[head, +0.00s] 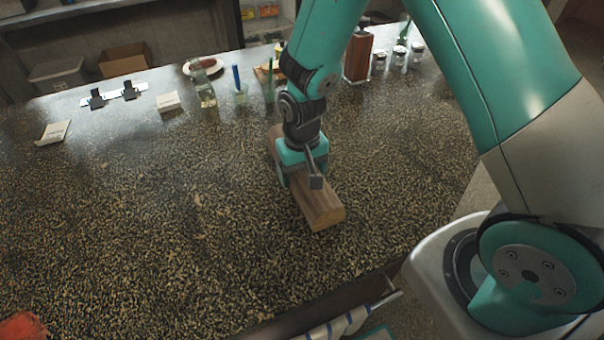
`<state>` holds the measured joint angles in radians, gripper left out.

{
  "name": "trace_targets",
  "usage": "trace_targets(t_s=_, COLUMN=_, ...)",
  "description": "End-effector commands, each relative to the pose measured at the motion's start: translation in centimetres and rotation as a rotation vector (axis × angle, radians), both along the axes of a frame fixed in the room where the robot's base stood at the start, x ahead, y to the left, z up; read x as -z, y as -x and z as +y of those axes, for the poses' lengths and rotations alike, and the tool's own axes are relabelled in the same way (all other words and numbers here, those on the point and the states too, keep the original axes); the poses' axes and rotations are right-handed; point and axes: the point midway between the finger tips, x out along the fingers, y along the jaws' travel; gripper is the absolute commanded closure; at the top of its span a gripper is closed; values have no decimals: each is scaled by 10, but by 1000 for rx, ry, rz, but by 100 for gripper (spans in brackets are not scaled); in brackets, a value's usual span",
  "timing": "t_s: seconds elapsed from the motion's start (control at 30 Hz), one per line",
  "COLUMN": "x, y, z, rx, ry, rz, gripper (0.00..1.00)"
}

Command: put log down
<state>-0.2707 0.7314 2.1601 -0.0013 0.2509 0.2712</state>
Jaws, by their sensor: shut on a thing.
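A brown wooden log (322,209) lies lengthwise at the middle right of the speckled counter (150,235). Its cut end faces the near edge. My gripper (307,181) is above the log's middle and shut on it, with a finger along its near side. The gripper hides part of the log's top. The log looks level and at or very close to the counter; whether its underside touches cannot be told.
Glass bottles, a tall brown box (358,57), jars (398,58) and a plate (204,66) line the back edge. Small cards (168,101) lie at the back left. A red thing (22,326) is at the near left corner. The left and middle counter is clear.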

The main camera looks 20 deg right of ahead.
Motion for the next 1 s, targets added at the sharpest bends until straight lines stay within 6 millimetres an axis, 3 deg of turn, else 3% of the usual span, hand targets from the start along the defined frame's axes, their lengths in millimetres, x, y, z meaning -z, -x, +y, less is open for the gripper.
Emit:
trace_targets(t_s=0.17, x=16, y=0, z=0, rx=0, ry=0, rz=-1, gripper=81)
trace_targets(t_s=0.53, x=20, y=-1, z=0, rx=0, ry=-1, rz=-3, gripper=81)
trace_targets(t_s=0.57, x=20, y=0, z=0, rx=0, ry=0, rz=-1, gripper=18)
trace_targets(t_s=0.63, x=19, y=0, z=0, rx=0, ry=0, rz=-1, gripper=2)
trace_targets(t_s=1.0, x=9, y=-1, z=0, rx=0, ry=-1, rz=-5, gripper=0)
